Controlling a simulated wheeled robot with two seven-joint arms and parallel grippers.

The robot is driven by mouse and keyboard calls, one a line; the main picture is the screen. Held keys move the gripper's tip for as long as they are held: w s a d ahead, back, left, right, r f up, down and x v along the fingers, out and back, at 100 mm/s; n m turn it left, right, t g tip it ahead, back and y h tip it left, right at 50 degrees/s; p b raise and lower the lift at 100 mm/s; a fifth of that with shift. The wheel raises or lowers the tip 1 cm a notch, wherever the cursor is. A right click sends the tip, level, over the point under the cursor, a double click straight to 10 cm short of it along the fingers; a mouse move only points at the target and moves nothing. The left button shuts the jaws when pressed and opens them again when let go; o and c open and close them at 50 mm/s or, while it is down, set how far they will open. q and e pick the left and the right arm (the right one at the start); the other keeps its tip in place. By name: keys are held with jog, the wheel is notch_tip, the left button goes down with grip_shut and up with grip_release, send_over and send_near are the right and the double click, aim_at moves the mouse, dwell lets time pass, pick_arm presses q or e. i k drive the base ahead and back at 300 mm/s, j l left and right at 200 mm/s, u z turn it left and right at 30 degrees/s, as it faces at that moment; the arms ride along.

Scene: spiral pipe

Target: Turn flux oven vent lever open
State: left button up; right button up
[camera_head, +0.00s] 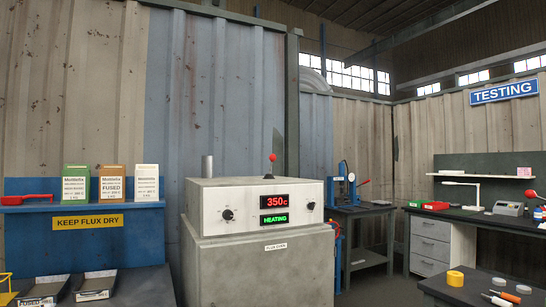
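The flux oven (258,250) stands in the middle of the view, a grey cabinet with a white control box on top. Its displays (274,201) read 350c in red and HEATING in green, with a black knob on each side. A lever with a red ball tip (271,158) stands nearly upright on top of the oven, and its base is dark. A short grey pipe (207,166) rises from the oven's top left. Neither of my grippers is in view.
To the left, a blue shelf (75,187) holds three flux boxes and a red scoop (28,199), with trays below. To the right are a bench with a blue press (343,185), the testing bench (440,213) and a near table with yellow tape (455,278).

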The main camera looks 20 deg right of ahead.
aim_at(272, 158)
jog(key=i+l, duration=1.45)
jog(key=i+l+u, duration=0.1)
jog(key=i+l, duration=0.6)
jog(key=l, duration=0.2)
